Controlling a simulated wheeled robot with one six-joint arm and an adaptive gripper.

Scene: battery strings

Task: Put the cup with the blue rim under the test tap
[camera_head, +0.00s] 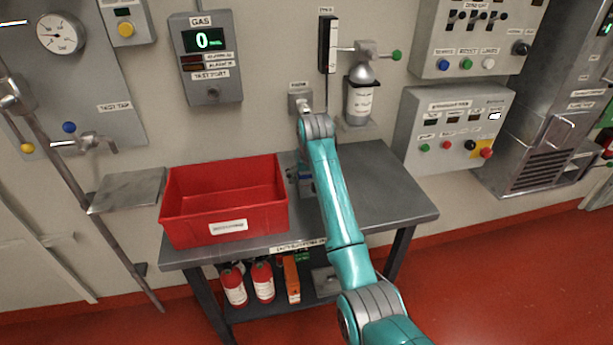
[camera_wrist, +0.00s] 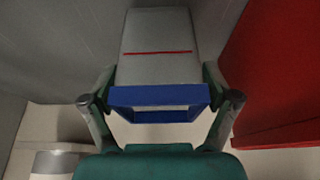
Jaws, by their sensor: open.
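The cup with the blue rim (camera_wrist: 158,96) shows in the wrist view as a pale grey body with a red line across it and a blue frame-like edge nearest me. My gripper (camera_wrist: 160,108) is open, with one finger on each side of the blue rim; I cannot tell whether they touch it. In the head view my arm largely hides this spot, beside the right end of the red crate. The test tap (camera_head: 88,143) is on the wall panel at left, with a blue knob above it. A small metal shelf (camera_head: 124,191) is below the tap.
The red crate (camera_head: 223,231) stands on the left of the metal bench (camera_head: 395,197), between my gripper and the tap side. A dispenser bottle (camera_head: 359,101) hangs on the wall behind. The right part of the bench top is clear.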

